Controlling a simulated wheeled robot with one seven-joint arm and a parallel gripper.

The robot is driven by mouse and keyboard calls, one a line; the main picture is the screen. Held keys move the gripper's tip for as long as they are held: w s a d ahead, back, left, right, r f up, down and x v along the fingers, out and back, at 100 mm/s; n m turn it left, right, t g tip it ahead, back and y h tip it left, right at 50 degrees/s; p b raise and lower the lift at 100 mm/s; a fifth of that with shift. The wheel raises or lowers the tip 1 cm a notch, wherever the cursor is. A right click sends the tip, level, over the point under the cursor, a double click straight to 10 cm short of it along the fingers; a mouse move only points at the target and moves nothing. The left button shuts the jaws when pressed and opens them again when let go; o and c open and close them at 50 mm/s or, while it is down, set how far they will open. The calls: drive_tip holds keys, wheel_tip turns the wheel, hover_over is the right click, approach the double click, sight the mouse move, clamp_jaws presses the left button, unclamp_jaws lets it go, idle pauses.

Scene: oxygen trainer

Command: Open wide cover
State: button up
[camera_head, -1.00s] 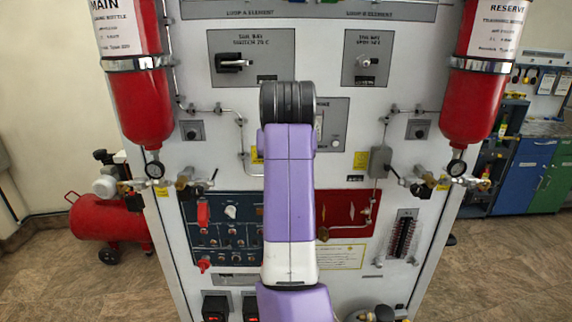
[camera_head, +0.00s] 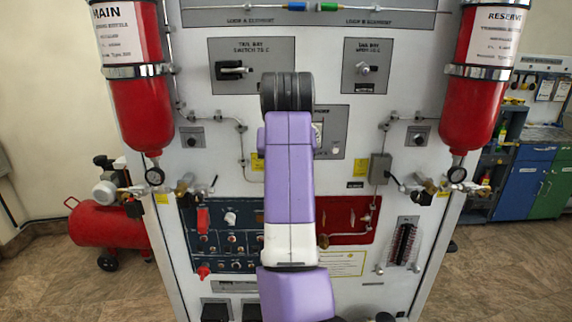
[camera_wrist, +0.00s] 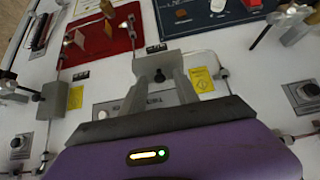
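No part is clearly labelled as the wide cover, so I cannot tell which piece it is. A grey plate (camera_head: 333,140) sits at the panel's centre, partly hidden by my arm; it has printed text and a small round knob. The wrist view shows what appears to be this plate (camera_wrist: 103,109) upside down, behind my gripper (camera_wrist: 163,76). The gripper's two grey fingers look apart, with plate lettering between them. Whether they touch anything is unclear. Red switch pieces (camera_head: 203,217) stand on the blue switch panel (camera_head: 228,255) at lower left.
A red panel (camera_head: 345,236) with pipework lies right of my arm. Red bottles, main (camera_head: 138,112) and reserve (camera_head: 470,115), flank the board. Thin pipes and valves (camera_head: 184,188) project from it. A red compressor tank (camera_head: 100,222) stands on the floor at left.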

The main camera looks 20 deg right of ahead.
drive_tip(key=b+v, duration=0.2)
drive_tip(key=v, duration=0.5)
drive_tip(key=shift+s+r, duration=0.2)
drive_tip(key=shift+r, duration=0.1)
idle(0.3)
